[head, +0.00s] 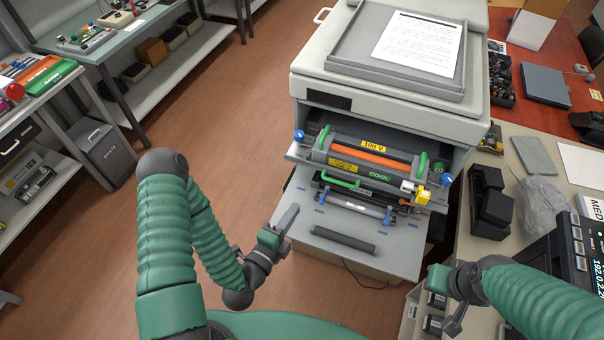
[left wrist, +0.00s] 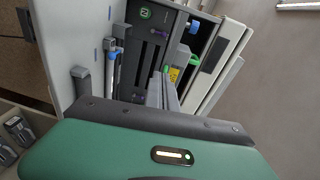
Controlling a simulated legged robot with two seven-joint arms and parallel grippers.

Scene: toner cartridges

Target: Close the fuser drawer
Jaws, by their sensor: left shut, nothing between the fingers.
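The fuser drawer (head: 318,171) sticks out of the front of the grey printer (head: 385,107). It carries an orange strip, yellow labels, green handles and a blue knob at each end. Below it, the printer's front door (head: 385,256) lies folded down with a dark roller on it. My left gripper (head: 291,216) is shut and empty, left of the door and in front of the drawer's left end, apart from the drawer. In the left wrist view, its fingers (left wrist: 162,92) point toward the printer's open front. My right gripper (head: 453,322) is low at the right; its fingers are small and unclear.
A side table (head: 517,217) with black boxes and a plastic bag stands right of the printer. Paper lies in the tray on top of the printer. Shelves and a grey waste bin (head: 107,153) stand at the left. The floor between is clear.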

